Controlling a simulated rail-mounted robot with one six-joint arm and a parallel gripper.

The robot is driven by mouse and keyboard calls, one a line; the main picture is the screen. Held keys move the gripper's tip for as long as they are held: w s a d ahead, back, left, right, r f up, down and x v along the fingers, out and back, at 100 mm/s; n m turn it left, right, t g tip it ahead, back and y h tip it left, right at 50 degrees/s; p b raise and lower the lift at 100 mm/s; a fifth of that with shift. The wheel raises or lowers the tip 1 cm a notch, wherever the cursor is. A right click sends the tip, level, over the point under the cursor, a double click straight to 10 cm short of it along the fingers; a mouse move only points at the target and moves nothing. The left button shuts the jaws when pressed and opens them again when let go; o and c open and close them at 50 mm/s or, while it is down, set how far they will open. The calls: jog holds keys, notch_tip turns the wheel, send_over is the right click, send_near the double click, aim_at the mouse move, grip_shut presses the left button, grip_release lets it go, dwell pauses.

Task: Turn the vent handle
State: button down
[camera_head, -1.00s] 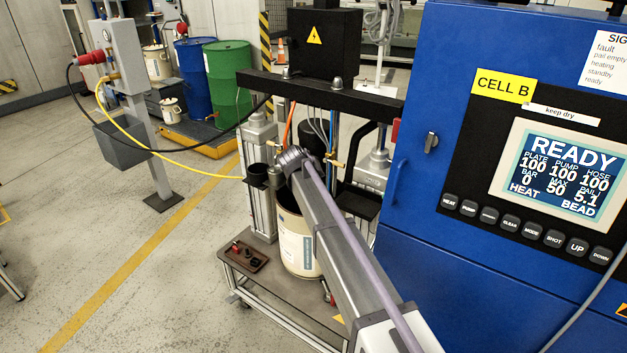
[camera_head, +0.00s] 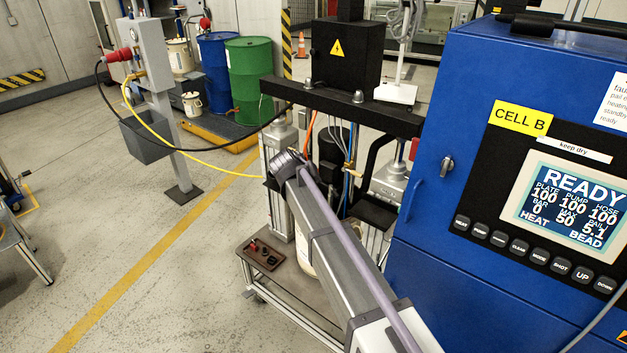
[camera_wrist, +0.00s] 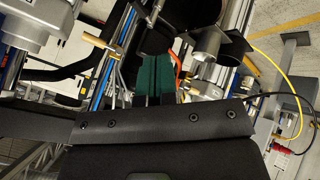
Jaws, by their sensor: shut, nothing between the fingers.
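My gripper (camera_wrist: 157,62) shows in the wrist view as two dark green fingers close together above its black body, with nothing seen between them. In the head view my wrist covers it, in front of the pump frame. No part is clearly identifiable as the vent handle. Brass fittings (camera_wrist: 101,43) with a small lever-like piece show left of the fingers in the wrist view, apart from them. Small brass fittings also show beside the hoses (camera_head: 350,168) in the head view. The pail (camera_head: 304,250) is mostly hidden behind my arm.
The black crossbar (camera_head: 400,118) with its warning-marked box (camera_head: 346,55) spans the pump frame. The blue control cabinet (camera_head: 440,225) stands close on the right. A yellow hose (camera_head: 190,163) and black cable run left to a grey post (camera_head: 165,150).

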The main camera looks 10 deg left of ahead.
aim_at(336, 194)
dwell(0.4)
jog(key=c, duration=1.4)
grip_release()
jog(key=shift+m+g+y, duration=0.4)
jog(key=shift+g+y, duration=0.2)
jog(key=shift+g, duration=0.2)
jog(key=w+d+p, duration=0.1)
jog(key=d, duration=0.2)
jog(key=w+d+r+p, duration=0.1)
jog(key=w+d, duration=0.1)
jog(key=d, duration=0.1)
jog(key=w+d+p, duration=0.1)
jog(key=d, duration=0.2)
jog(key=shift+w+d+r, duration=0.2)
jog(key=shift+d+r, duration=0.05)
jog(key=shift+d, duration=0.15)
jog(key=shift+o, duration=1.4)
jog(key=n+y, duration=0.1)
jog(key=a+f+n+y, duration=0.1)
jog(key=shift+a+f+n+g, duration=0.1)
jog(key=shift+a+n+g, duration=0.2)
jog(key=shift+g, duration=0.1)
jog(key=shift+o, duration=0.2)
jog(key=shift+a, duration=0.25)
jog(key=b+x, duration=1)
jog(key=x, duration=0.1)
jog(key=shift+f, duration=0.1)
grip_shut()
